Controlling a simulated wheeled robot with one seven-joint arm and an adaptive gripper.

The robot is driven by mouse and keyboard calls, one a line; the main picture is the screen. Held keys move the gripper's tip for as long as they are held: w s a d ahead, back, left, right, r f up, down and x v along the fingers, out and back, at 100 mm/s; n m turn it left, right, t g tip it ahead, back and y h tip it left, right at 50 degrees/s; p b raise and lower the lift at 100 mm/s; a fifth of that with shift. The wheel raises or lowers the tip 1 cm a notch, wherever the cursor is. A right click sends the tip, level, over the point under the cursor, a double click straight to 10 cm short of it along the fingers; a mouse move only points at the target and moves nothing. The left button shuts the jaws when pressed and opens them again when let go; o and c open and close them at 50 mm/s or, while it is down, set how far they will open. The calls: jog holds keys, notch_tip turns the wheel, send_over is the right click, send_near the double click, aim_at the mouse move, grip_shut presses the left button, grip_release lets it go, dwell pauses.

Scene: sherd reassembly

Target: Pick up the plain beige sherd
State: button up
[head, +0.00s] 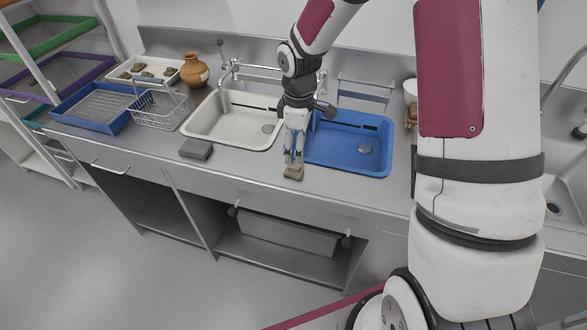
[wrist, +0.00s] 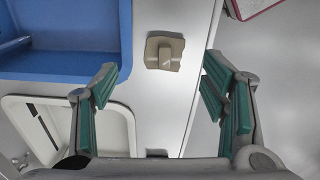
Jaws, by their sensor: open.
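The plain beige sherd (head: 293,173) lies on the steel counter in front of the blue basin, close to the counter's front edge. In the wrist view the sherd (wrist: 155,58) is a small squarish piece with a raised part on it, ahead of the fingertips and roughly midway between them. My gripper (head: 294,155) points down just above the sherd in the head view. In the wrist view my gripper (wrist: 161,82) has its green-padded fingers spread wide with nothing between them. Whether the fingertips touch the sherd cannot be told in the head view.
The blue basin (head: 345,160) and white basin (head: 205,128) lie behind. A dark grey block (head: 196,149) sits on the counter to the left. Further left are a wire basket (head: 160,115), a blue tray (head: 75,118), a clay jar (head: 194,72) and a white tray of sherds (head: 119,73).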

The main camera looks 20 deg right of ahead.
aim_at(294, 169)
jog(key=shift+a+f+p, duration=0.15)
jog(key=shift+a+f, duration=0.05)
jog(key=shift+f, duration=1.5)
jog(key=shift+a+f+p, duration=0.15)
jog(key=shift+f, duration=1.5)
jog(key=shift+c, duration=0.2)
jog(key=c, duration=1.2)
